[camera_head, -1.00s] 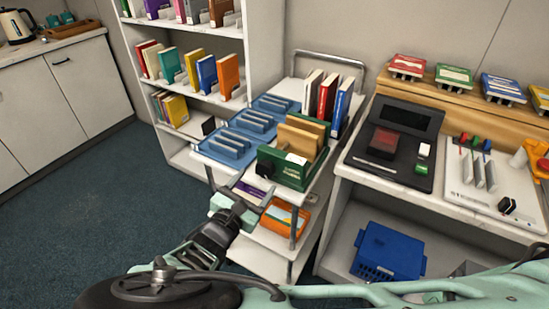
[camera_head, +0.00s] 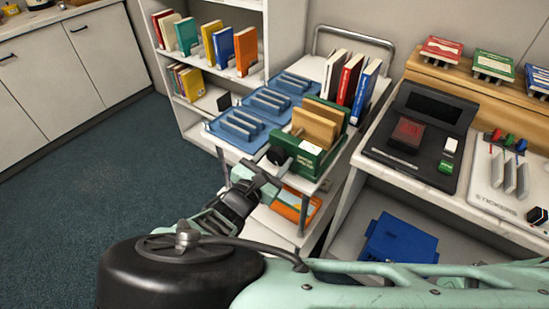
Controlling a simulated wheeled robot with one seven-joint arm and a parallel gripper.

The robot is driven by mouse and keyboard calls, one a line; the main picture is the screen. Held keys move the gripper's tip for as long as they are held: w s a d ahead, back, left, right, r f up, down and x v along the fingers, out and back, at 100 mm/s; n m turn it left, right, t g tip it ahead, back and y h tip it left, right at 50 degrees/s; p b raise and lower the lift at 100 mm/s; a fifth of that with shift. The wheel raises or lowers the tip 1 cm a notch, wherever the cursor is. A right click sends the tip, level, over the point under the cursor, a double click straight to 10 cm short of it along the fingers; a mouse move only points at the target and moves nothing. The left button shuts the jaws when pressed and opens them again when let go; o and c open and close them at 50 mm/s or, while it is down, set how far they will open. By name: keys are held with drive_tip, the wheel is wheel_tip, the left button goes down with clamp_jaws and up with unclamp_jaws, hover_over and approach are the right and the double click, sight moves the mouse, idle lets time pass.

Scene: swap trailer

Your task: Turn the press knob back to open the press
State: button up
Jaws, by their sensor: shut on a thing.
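The press (camera_head: 308,157) is a green box-like frame with tan wooden boards (camera_head: 316,124) standing in it. It sits on the near end of the white cart. A round black knob (camera_head: 277,154) is on its left end, facing my arm. My gripper (camera_head: 271,166) reaches up to that knob from the lower left and is shut on it. The fingertips are small here and partly hide the knob. The knob's exact turn angle cannot be told.
Blue slotted trays (camera_head: 240,125) lie left of the press and upright books (camera_head: 352,80) stand behind it. An orange box (camera_head: 296,205) is on the cart's lower shelf. A worktable with a black device (camera_head: 421,135) is at the right. Open floor lies left.

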drive_tip(key=shift+r+n, duration=0.1)
drive_tip(key=shift+n, duration=0.2)
drive_tip(key=n+p, duration=0.1)
drive_tip(key=n, duration=0.1)
drive_tip(key=shift+r+n+p, duration=0.1)
drive_tip(key=shift+n+p, duration=0.2)
drive_tip(key=shift+p, duration=0.1)
drive_tip(key=n+p, duration=0.1)
drive_tip(key=n, duration=0.2)
drive_tip(key=shift+n+g, duration=0.3)
drive_tip(key=n+p, duration=0.1)
drive_tip(key=n, duration=0.6)
drive_tip(key=shift+n+g+p, duration=0.3)
drive_tip(key=n, duration=0.6)
drive_tip(key=shift+h, duration=0.4)
drive_tip(key=n, duration=0.6)
drive_tip(key=shift+a+g+h, duration=0.1)
drive_tip(key=shift+g+h, duration=0.2)
drive_tip(key=o, duration=1)
drive_tip(key=shift+c, duration=0.2)
